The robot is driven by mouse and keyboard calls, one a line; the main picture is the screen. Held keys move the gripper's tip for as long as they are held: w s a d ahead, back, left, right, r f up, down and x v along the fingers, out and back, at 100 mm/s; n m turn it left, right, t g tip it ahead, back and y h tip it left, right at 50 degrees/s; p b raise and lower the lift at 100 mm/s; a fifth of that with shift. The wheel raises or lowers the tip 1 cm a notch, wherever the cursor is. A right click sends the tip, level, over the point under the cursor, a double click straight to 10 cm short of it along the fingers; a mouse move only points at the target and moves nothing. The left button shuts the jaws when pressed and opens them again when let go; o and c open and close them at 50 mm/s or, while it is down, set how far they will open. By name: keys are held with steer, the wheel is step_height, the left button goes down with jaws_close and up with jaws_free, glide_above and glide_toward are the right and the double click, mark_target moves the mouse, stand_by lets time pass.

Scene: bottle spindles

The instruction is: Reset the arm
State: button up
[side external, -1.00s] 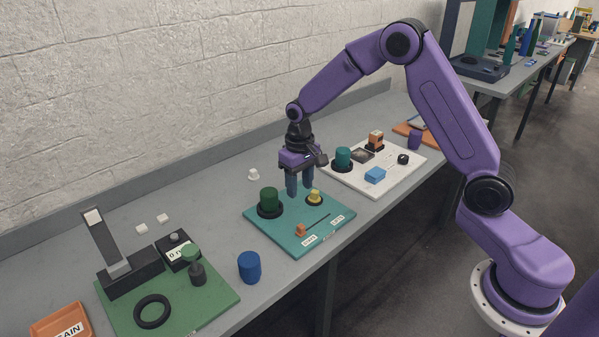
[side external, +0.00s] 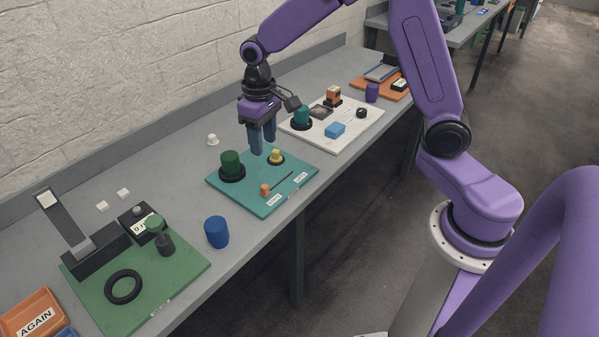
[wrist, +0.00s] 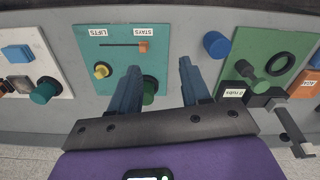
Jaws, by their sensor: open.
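My purple gripper (side external: 262,148) hangs above the teal board (side external: 285,195), its two blue-grey fingers apart and nothing between them. On the board a dark green cylinder (side external: 231,162) stands in a black ring at the left, and a small yellow knob (side external: 276,155) stands in a dark ring at the back right. An orange slider (side external: 265,190) sits at one end of a dark slot. In the wrist view my gripper (wrist: 160,72) shows its fingers spread, with the green cylinder (wrist: 150,88) partly hidden behind the left finger and the yellow knob (wrist: 102,70) to the left.
A white board (side external: 345,138) with a teal cylinder (side external: 301,116) and a blue block (side external: 335,130) lies at the right. A blue cylinder (side external: 216,232) stands near the table's front edge. A green board (side external: 185,278) with a black ring (side external: 123,287) lies at the left. An orange tray (side external: 30,312) is at the lower left.

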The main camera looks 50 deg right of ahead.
steer(key=s+a+r+n, duration=0.1)
steer(key=s+r+n, duration=0.15)
steer(key=s, duration=0.55)
steer(key=s+a+r+n, duration=0.2)
steer(key=s+n, duration=0.1)
steer(key=s, duration=0.5)
steer(key=s+d+n, duration=0.2)
steer(key=s, duration=0.4)
steer(key=s+d+n, duration=0.3)
steer(key=s, duration=0.4)
steer(key=shift+s, duration=0.25)
stand_by(0.6)
